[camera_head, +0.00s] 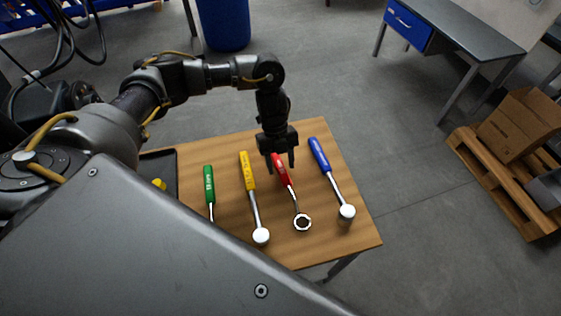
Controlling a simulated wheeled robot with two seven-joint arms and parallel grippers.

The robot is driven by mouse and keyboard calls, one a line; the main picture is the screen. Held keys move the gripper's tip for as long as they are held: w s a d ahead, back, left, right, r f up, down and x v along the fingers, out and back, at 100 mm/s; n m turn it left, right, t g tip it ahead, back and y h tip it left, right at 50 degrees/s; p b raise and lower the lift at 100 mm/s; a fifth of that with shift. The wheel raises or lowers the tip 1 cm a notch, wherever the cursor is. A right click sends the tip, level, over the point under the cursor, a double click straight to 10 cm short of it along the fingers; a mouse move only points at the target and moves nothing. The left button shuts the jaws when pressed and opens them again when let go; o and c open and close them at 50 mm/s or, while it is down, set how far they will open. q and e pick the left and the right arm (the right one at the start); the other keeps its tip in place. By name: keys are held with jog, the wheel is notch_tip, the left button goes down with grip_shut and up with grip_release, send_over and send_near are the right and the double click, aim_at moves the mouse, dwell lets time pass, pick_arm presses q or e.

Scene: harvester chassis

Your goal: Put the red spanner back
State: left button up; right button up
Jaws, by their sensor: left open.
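The red spanner (290,187) lies on the wooden table (355,224), with its red handle toward the back and its ring end toward the front. My left gripper (280,164) is open, pointing down over the back end of the red handle. Its fingers appear on either side of the handle in the picture; I cannot tell how far above the table they are. The gripper partly hides the handle's end. My right gripper does not show.
A green tool (209,187) and a yellow tool (249,183) lie left of the red spanner; a blue tool (325,164) lies to its right. A dark tray (160,165) is at the table's left edge, partly hidden by my body. A pallet with cardboard boxes (521,122) stands right.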

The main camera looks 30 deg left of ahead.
pick_arm(q)
jog(key=v, duration=1.1)
jog(key=shift+d+f, duration=0.1)
jog(key=shift+d, duration=0.05)
